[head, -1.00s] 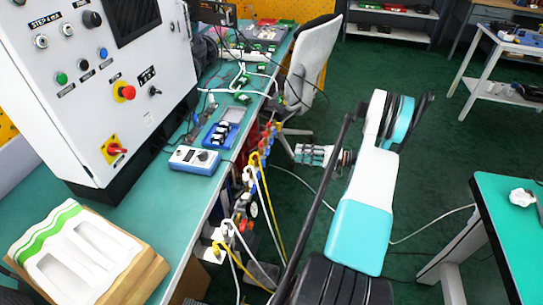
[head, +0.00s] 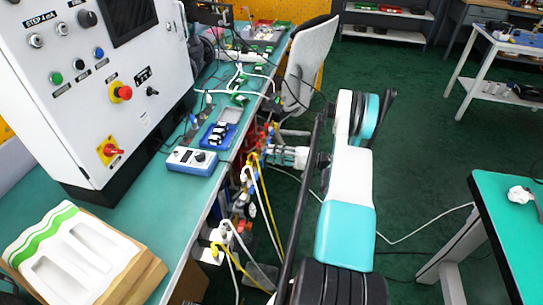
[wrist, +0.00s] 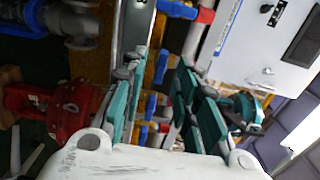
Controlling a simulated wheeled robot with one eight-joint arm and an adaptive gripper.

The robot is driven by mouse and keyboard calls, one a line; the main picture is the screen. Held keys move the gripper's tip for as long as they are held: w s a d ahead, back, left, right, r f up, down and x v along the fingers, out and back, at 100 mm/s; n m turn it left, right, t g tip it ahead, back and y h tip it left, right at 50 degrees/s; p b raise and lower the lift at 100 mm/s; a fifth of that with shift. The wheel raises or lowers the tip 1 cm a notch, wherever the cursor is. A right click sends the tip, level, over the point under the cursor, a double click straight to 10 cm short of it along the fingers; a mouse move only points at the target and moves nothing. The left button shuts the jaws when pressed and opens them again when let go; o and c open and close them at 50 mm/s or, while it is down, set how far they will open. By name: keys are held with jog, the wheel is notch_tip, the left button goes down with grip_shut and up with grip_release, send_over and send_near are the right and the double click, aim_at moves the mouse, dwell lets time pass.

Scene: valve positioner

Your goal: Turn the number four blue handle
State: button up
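Several blue handles sit in a row on yellow and red piping in the wrist view. One blue handle (wrist: 178,9) is at the top, another blue handle (wrist: 161,68) shows between my fingers, and a lower one (wrist: 150,107) is nearer my palm. No number is readable, so I cannot tell which is number four. My gripper (wrist: 160,72) is open, its teal-padded fingers on either side of the handle row; contact cannot be told. In the head view my gripper (head: 284,156) is beside the bench edge, close to the red and blue valve parts (head: 267,134).
A white control cabinet (head: 130,122) stands on the green bench (head: 150,190), with a blue meter (head: 192,161). Yellow and white hoses (head: 265,200) hang below its edge. A red valve body (wrist: 72,108) is left of my fingers. Open floor (head: 425,150) lies to the right.

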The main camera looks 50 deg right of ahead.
jog(key=shift+w+a, duration=0.3)
jog(key=shift+w, duration=0.25)
grip_shut()
jog(key=shift+m, duration=8.9)
